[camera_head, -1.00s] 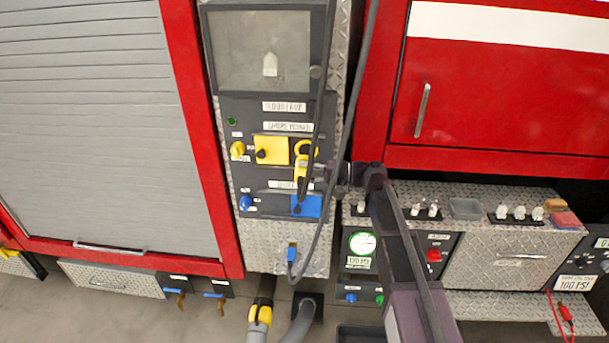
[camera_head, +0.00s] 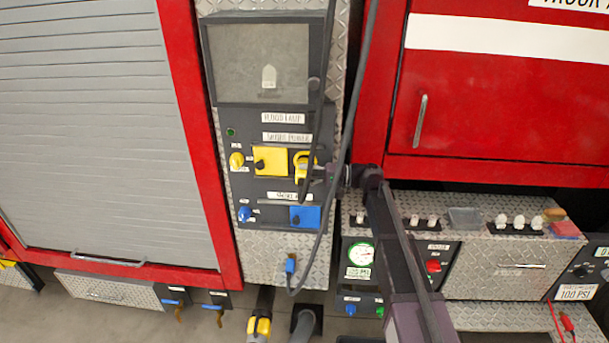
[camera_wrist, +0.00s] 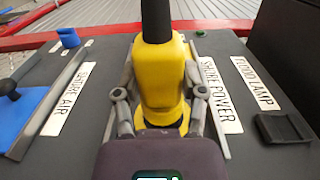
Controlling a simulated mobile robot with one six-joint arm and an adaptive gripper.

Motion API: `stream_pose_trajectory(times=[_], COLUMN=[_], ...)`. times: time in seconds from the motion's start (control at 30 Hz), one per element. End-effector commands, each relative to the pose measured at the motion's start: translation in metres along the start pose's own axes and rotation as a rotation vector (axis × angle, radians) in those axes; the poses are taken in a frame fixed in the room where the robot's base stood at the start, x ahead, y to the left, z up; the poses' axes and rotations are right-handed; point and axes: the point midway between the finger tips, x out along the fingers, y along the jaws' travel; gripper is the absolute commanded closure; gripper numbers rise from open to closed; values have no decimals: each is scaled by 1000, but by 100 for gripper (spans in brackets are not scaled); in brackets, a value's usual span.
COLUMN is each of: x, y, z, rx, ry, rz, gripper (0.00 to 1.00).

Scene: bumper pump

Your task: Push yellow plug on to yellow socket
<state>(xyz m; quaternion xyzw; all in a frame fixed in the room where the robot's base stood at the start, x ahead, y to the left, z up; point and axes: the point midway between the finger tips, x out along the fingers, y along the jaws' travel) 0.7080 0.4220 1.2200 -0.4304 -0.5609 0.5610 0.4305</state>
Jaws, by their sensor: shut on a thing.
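The yellow plug (camera_head: 301,170) is at the panel, at the right of the yellow square cover (camera_head: 270,161). My gripper (camera_head: 318,172) is shut on the plug, reaching it from the right. In the wrist view the plug (camera_wrist: 160,72) stands upright between the two fingers (camera_wrist: 160,95), with a black cable rising from its top. A rounded yellow part (camera_wrist: 172,118) shows at the plug's lower end and looks like the yellow socket. My gripper hides much of this spot, so I cannot tell how far the plug is seated.
A yellow knob (camera_head: 237,160) and a blue knob (camera_head: 244,214) are on the panel's left. A blue cover (camera_head: 305,216) is below. Black cables hang in front of the panel; one ends in a blue plug (camera_head: 291,265). A red cabinet (camera_head: 500,110) stands at right.

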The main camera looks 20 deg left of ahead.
Motion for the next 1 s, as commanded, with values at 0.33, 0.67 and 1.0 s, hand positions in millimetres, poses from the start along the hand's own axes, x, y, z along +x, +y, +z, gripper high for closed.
stream_pose_trajectory(times=[0.33, 0.67, 1.0], x=[-1, -2, -3], y=[0, 0, -1], z=[0, -5, -8], rx=[0, 0, 0], ry=[1, 1, 2], rz=[-1, -1, -1], gripper=[88, 88, 88])
